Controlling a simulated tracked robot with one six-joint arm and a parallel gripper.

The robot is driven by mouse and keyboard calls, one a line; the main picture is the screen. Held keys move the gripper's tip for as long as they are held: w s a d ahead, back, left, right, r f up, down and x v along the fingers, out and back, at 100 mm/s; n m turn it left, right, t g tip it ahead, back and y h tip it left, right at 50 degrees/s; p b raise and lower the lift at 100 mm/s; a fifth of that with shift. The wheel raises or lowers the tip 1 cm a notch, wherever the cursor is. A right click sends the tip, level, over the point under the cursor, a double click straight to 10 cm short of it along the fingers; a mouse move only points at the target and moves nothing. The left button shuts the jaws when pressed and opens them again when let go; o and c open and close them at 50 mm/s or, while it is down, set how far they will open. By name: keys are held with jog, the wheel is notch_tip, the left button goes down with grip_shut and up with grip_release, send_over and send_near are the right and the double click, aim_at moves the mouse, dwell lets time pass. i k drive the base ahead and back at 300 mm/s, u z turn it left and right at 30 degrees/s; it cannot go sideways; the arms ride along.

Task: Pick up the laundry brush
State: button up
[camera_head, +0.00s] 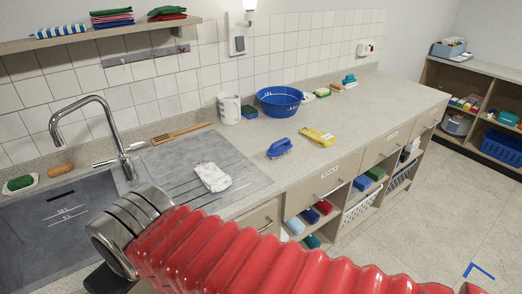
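A blue brush-like object with a raised handle (279,148) lies on the worktop, right of the grey drainboard; it looks like the laundry brush, though its bristles are hidden. My red ribbed arm crosses the bottom of the view and ends in metal rings at the lower left, in front of the sink. I cannot make out my gripper's fingers. The arm is well apart from the blue brush.
A folded yellow cloth (317,136) lies right of the brush. A white cloth (212,177) lies on the drainboard (175,158). The tap (115,130) rises at left. Worktop around the brush is clear.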

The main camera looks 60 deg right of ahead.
aim_at(279, 148)
jog(key=u, duration=1.3)
jog(key=k, duration=1.75)
jog(key=z, duration=1.65)
